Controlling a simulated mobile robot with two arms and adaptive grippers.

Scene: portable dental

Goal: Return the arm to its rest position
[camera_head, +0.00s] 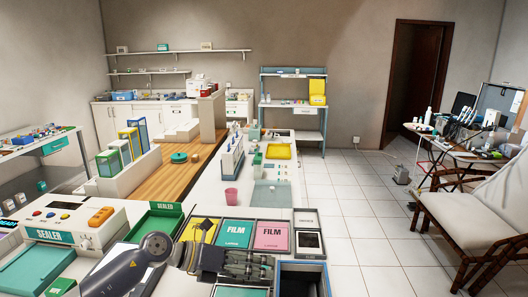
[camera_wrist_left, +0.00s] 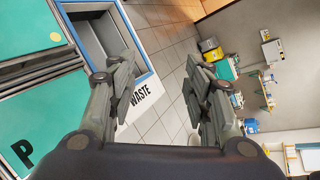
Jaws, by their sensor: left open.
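My left arm (camera_head: 135,265) reaches in from the bottom left of the head view. My left gripper (camera_head: 262,264) is over the front of the counter, next to the film packs. In the left wrist view its two fingers (camera_wrist_left: 160,92) stand apart with only floor and background between them, so it is open and empty. A blue-rimmed waste bin (camera_head: 302,268) is just right of the gripper; it also shows in the wrist view with its WASTE label (camera_wrist_left: 140,96). My right gripper is not in view.
A green film pack (camera_head: 236,232) and a pink film pack (camera_head: 272,236) lie just behind the gripper. A sealer (camera_head: 62,222) and a green tray (camera_head: 158,222) stand to the left. A pink cup (camera_head: 231,195) is farther back. The tiled floor (camera_head: 365,235) at right is open.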

